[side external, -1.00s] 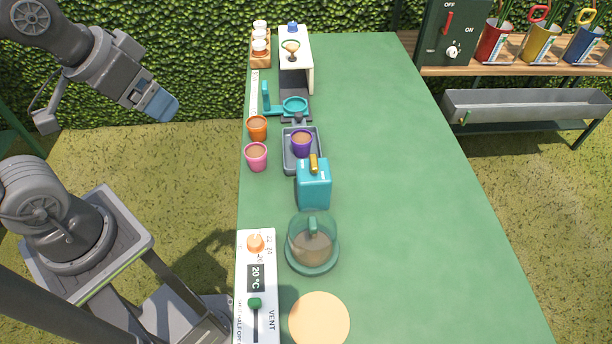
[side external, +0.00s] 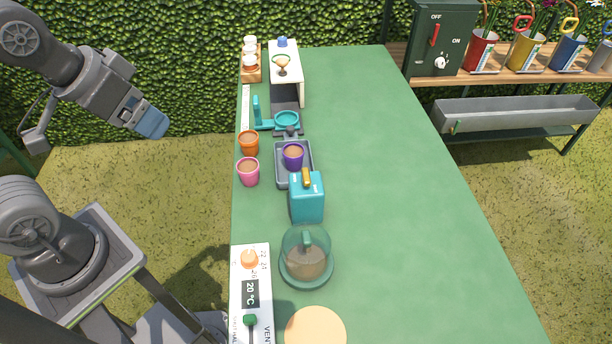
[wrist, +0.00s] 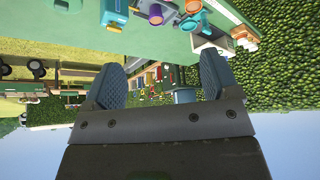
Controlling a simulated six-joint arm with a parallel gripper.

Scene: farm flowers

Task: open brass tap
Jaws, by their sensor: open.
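A teal tank (side external: 306,200) stands on the green table, with a brass-coloured tap (side external: 306,178) at its top, facing the grey tray (side external: 281,178). A purple pot (side external: 293,156) with brown filling stands in the tray beside the tank. The tank also shows at the top of the wrist view (wrist: 113,12); the tap's handle position is too small to tell. My gripper (side external: 150,123) is raised left of the table, well apart from the tank. In the wrist view my gripper (wrist: 162,82) has its fingers wide apart with nothing between them.
An orange pot (side external: 248,143) and a pink pot (side external: 248,172) stand left of the tray. A glass dome (side external: 306,258) and a white control panel (side external: 250,312) are nearer. A teal ring stand (side external: 287,120) is behind. The table's right side is clear.

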